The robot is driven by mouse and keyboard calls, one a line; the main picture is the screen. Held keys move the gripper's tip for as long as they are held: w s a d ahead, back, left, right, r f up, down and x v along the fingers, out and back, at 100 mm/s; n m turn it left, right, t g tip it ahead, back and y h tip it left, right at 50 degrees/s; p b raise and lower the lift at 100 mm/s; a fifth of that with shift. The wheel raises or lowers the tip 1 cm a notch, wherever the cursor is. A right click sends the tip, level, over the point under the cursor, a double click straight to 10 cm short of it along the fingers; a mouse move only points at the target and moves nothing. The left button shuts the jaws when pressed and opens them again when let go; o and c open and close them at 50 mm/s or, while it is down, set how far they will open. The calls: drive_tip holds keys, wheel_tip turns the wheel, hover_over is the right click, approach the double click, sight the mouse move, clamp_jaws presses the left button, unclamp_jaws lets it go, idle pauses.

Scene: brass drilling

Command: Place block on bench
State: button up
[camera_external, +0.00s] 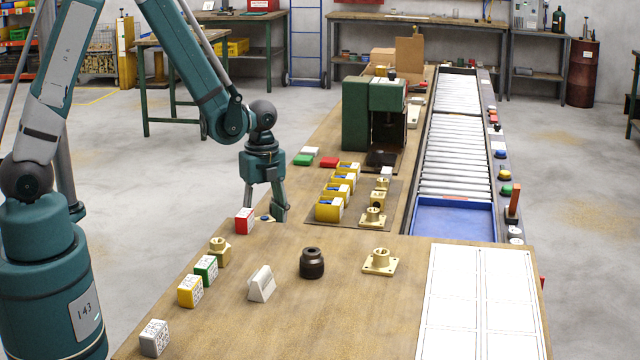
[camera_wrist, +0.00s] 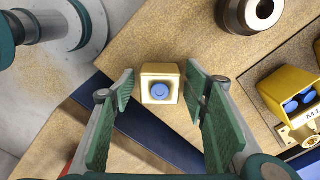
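Blocks stand along the bench's (camera_external: 330,325) left side: a red one (camera_external: 244,221), a green one (camera_external: 206,268), a yellow one (camera_external: 190,291) and a white one (camera_external: 154,338), all with white, marked faces. My gripper (camera_external: 266,212) points down near the red block at the bench's left edge. Gaps show between the pads and this block. In the external view, the fingers partly hide what lies below them.
A dark mat with yellow holders (camera_external: 329,210) and brass fittings lies right of my gripper. A black ring part (camera_external: 312,263), a grey wedge (camera_external: 261,284) and a brass flange (camera_external: 380,262) stand nearer. A green machine (camera_external: 365,115) and roller conveyor (camera_external: 460,150) are behind. The front middle is clear.

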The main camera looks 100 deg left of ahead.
sight(265, 219)
drive_tip(key=shift+r, duration=0.15)
wheel_tip(265, 219, up, 12)
drive_tip(key=p, duration=0.2)
idle(1.0)
idle(0.5)
drive_tip(key=shift+d+r, duration=0.1)
drive_tip(key=shift+d, duration=0.05)
drive_tip(key=w+d+r+n+t+y, duration=0.1)
drive_tip(key=d+r+n+t, duration=0.1)
drive_tip(key=d+r, duration=0.65)
drive_tip(key=w+d+r+n+t, duration=0.15)
drive_tip(key=d+r, duration=0.35)
drive_tip(key=d, duration=0.7)
drive_tip(key=s+d+r+n+t, duration=0.2)
drive_tip(key=s+d+r, duration=0.1)
drive_tip(key=d, duration=0.6)
drive_tip(key=s+d+r+n+t+h, duration=0.1)
drive_tip(key=s+d+r+n, duration=0.2)
drive_tip(key=d, duration=0.7)
drive_tip(key=shift+s+d+t, duration=0.15)
drive_tip(key=shift+s+t, duration=0.2)
drive_tip(key=shift+s, duration=0.25)
